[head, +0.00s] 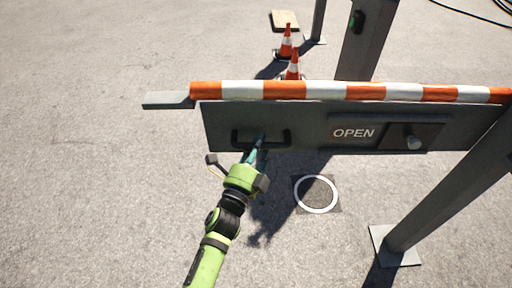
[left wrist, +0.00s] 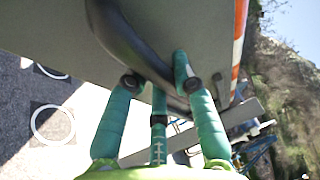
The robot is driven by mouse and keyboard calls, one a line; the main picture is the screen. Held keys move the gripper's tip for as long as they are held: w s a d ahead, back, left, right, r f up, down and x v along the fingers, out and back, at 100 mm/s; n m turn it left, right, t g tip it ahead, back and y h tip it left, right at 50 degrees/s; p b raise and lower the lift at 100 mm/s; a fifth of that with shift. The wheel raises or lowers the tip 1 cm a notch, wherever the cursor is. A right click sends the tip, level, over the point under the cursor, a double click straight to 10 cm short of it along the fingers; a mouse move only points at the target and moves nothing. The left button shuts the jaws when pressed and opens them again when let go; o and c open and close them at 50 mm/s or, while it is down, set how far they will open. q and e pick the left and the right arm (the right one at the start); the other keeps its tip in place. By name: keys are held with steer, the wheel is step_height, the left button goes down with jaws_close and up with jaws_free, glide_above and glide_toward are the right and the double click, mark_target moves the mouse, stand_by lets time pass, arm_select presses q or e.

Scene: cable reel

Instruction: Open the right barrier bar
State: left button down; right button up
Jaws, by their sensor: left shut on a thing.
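The barrier bar (head: 228,119) is a grey panel with an orange and white striped top edge. It spans the right half of the head view, level, and also fills the top of the left wrist view (left wrist: 60,20). A dark handle (head: 285,140) sticks out near its left end. My left gripper (head: 258,146) is at this handle, its teal fingers shut on it. In the left wrist view the handle (left wrist: 125,40) runs down between the fingers (left wrist: 158,85). My right gripper is not visible.
A grey post (head: 440,190) stands at the right, and another post (head: 366,40) stands behind the bar. Traffic cones (head: 286,42) stand beyond it. A white ring marker (head: 316,194) lies on the ground below. The left ground is clear.

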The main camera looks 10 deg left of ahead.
arm_select(q)
steer(key=shift+d+r, duration=0.1)
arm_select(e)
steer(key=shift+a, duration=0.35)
arm_select(q)
steer(key=c, duration=1)
jaws_free()
steer(key=shift+s, duration=0.15)
steer(key=v, duration=1.1)
steer(key=shift+s, duration=0.35)
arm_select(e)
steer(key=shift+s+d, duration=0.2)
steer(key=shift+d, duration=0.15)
